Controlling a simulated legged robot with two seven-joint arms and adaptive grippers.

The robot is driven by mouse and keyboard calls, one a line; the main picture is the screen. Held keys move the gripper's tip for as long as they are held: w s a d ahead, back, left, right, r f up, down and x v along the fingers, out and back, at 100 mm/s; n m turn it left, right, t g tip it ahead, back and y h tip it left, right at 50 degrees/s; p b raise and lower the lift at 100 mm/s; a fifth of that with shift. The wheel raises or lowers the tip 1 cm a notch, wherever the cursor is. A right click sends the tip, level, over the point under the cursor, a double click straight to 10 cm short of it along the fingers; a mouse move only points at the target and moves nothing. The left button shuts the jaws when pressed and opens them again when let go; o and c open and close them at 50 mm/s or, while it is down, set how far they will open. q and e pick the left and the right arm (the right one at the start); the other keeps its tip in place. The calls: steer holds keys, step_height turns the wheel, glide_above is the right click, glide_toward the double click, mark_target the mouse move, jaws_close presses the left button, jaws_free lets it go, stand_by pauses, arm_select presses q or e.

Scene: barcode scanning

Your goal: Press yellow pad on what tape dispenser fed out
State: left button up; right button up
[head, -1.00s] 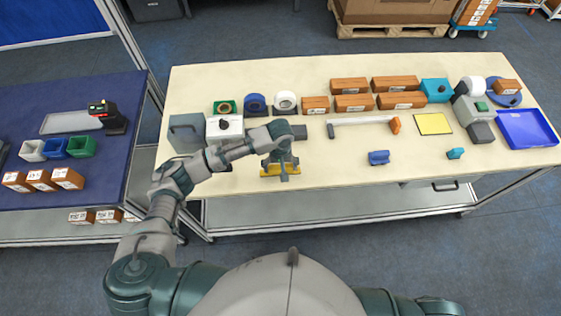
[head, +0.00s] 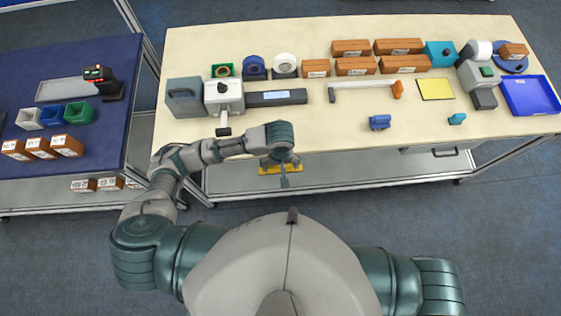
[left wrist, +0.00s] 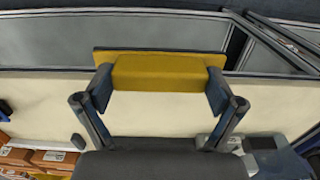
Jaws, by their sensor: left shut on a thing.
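My left gripper (head: 281,164) is shut on the yellow pad (head: 268,170), just off the table's front edge in the head view. In the left wrist view, the pad (left wrist: 158,72) is a yellow block on a wider yellow plate, gripped between both fingers. A white machine (head: 223,96) with a knob and front lever stands at the table's left. A dark bar (head: 265,99) extends right from it. A grey machine (head: 472,74) with a white roll and green button stands at the right. I cannot tell which is the tape dispenser, or make out tape. My right gripper is out of view.
The pale table (head: 330,127) has clear room at its front middle. A grey box (head: 184,101) stands left of the white machine. Brown boxes (head: 355,66) sit at the back, with a long handled tool (head: 362,85) before them. A blue tray (head: 530,97) lies far right.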

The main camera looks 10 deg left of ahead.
arm_select(q)
steer(key=c, duration=0.4)
steer(key=w+m, duration=0.9)
steer(key=shift+f, duration=0.3)
steer(key=w+m, duration=0.2)
steer(key=m, duration=0.1)
steer(key=w+m, duration=0.3)
steer(key=w+a+m, duration=0.1)
steer(key=w+m, duration=0.1)
steer(key=shift+w+r+m, duration=0.4)
steer(key=w+a+r+m, duration=0.2)
steer(key=w+m, duration=0.5)
steer(key=m, duration=0.2)
steer(key=w+a+r+m, duration=0.3)
steer(key=w+m, duration=0.4)
steer(key=m, duration=0.2)
steer(key=shift+s+f, duration=0.2)
steer(key=shift+f, duration=2.4)
